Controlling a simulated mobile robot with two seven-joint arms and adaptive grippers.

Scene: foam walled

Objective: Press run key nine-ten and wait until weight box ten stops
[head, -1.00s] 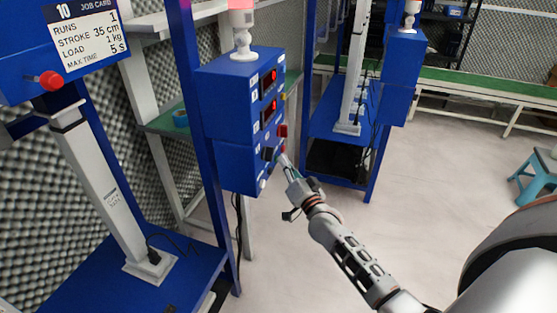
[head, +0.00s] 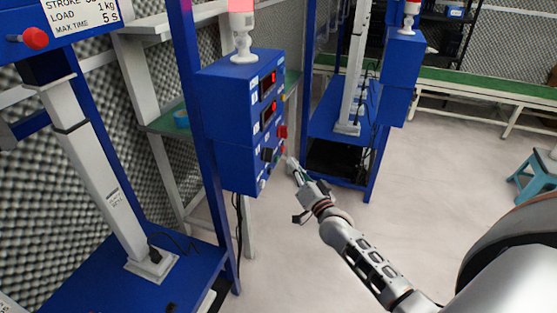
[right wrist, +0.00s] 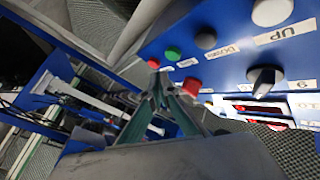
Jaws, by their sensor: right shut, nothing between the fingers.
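Weight box ten (head: 80,22) is a blue box on a white column at the upper left, cut off by the top edge. It bears a job card and a red knob (head: 35,38). The blue control box (head: 228,110) stands right of a blue post. In the right wrist view its panel shows a green button (right wrist: 172,54), probably the run key, beside a red button (right wrist: 192,87). My right gripper (head: 289,161) is shut and empty, just off the lower panel. Its fingertips (right wrist: 156,72) are near the green button, with no clear contact. My left gripper is out of view.
The panel also has a black button (right wrist: 205,40), a white button (right wrist: 272,12) and a selector knob (right wrist: 265,80). A lamp (head: 242,30) tops the control box. A second blue rig (head: 345,125) stands behind.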

